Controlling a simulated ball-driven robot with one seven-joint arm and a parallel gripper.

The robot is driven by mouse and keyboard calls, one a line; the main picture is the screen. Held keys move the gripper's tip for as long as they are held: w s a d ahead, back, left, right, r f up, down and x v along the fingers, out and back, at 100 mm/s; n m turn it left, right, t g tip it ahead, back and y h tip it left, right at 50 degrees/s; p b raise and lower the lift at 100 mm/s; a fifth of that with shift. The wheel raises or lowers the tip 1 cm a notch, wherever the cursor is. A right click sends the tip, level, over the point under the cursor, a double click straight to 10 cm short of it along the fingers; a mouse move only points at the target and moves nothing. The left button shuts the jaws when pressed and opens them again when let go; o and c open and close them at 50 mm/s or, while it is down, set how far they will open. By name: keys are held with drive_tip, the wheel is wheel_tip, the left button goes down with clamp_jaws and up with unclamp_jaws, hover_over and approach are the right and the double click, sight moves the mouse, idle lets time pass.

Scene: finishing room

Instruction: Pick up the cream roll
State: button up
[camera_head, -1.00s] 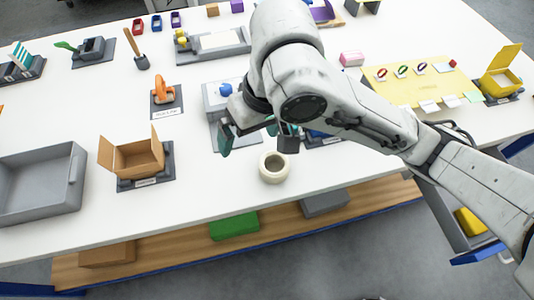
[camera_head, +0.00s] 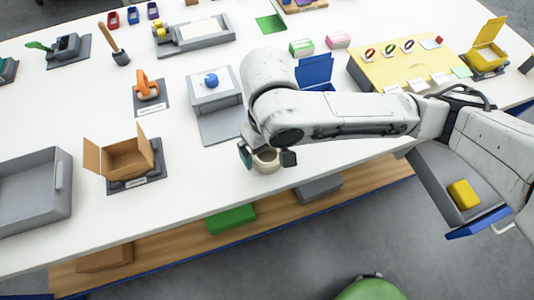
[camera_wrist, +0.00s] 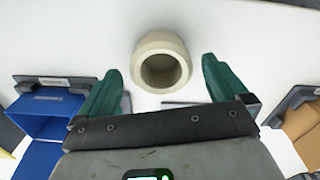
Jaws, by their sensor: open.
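The cream roll (camera_head: 264,165) stands on the white table close to its front edge, with its round hole facing up. In the head view my gripper (camera_head: 267,158) is low at the roll, with a fingertip showing on each side, and my wrist hides part of the roll's far side. In the wrist view the roll (camera_wrist: 161,62) lies ahead of and between the two green fingertips of my gripper (camera_wrist: 161,84). Gaps show on both sides, and the fingers are open and empty.
An open cardboard box (camera_head: 122,158) and a grey bin (camera_head: 30,192) stand to the left. A grey box with a blue knob (camera_head: 213,90) and a blue open box (camera_head: 315,73) stand behind my gripper. The front edge is close; a wooden shelf (camera_head: 190,243) lies below.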

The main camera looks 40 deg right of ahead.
drive_tip(key=shift+f, duration=1.35)
drive_tip(key=shift+c, duration=0.3)
drive_tip(key=c, duration=0.9)
drive_tip(key=shift+r, duration=0.15)
drive_tip(key=shift+c, duration=0.2)
drive_tip(key=shift+r, duration=0.2)
drive_tip(key=r, duration=0.3)
drive_tip(key=shift+s+d+r, duration=0.15)
drive_tip(key=shift+s+d, duration=0.05)
drive_tip(key=shift+d, duration=0.05)
drive_tip(key=s+d+r+p, duration=0.2)
drive_tip(key=d+r, duration=0.1)
drive_tip(key=s+d+r+p, duration=0.3)
drive_tip(key=d, duration=0.1)
drive_tip(key=s+d+r+p, duration=0.3)
drive_tip(key=shift+s+d, duration=0.15)
drive_tip(key=shift+d, duration=0.05)
